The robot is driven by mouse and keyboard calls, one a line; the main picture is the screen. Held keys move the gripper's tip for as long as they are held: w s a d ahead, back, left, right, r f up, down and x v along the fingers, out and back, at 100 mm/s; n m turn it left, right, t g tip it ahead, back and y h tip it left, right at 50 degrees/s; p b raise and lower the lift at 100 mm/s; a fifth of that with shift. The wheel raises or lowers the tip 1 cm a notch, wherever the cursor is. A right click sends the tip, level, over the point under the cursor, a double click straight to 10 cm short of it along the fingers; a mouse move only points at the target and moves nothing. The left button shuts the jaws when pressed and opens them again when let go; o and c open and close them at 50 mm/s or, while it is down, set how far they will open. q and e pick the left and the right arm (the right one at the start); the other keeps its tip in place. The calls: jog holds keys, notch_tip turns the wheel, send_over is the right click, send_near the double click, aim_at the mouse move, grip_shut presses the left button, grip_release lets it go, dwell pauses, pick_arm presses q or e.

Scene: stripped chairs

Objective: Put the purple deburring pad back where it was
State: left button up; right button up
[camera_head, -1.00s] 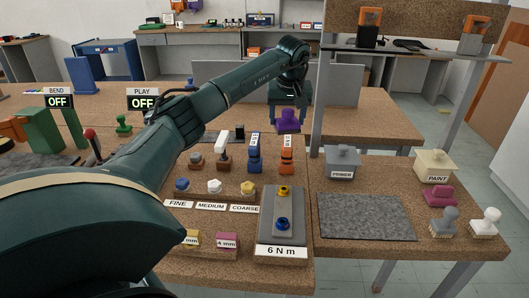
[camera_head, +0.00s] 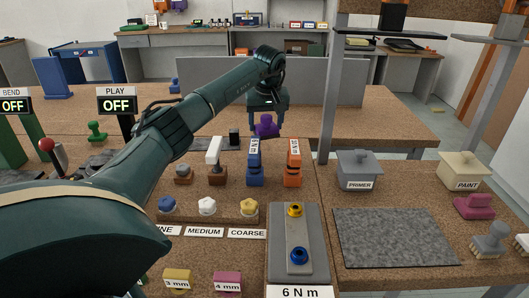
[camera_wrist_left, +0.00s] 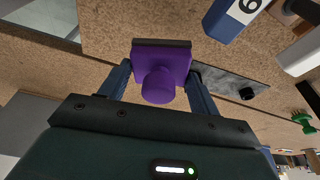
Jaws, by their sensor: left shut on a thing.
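The purple deburring pad (camera_head: 266,126) is in my left gripper (camera_head: 267,115), at the end of the outstretched arm. In the head view it appears just above and behind the blue 6 N m tool (camera_head: 254,163). In the left wrist view the pad (camera_wrist_left: 161,66) is a square purple block with a dark edge strip and a round knob, between the two fingers of the gripper (camera_wrist_left: 160,82). I cannot tell whether it touches the bench. My right gripper is not in view.
An orange tool (camera_head: 292,165) stands beside the blue one. FINE (camera_head: 166,204), MEDIUM (camera_head: 207,206) and COARSE (camera_head: 249,208) knobs sit in front. A grey mat (camera_head: 390,238) and PRIMER box (camera_head: 359,170) are right. A grey panel (camera_head: 345,82) stands behind.

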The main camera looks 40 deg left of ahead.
aim_at(267, 129)
pick_arm(q)
notch_tip(267, 129, down, 8)
jog(key=shift+r, duration=0.15)
dwell(0.4)
jog(key=o, duration=1)
jog(key=v, duration=1.2)
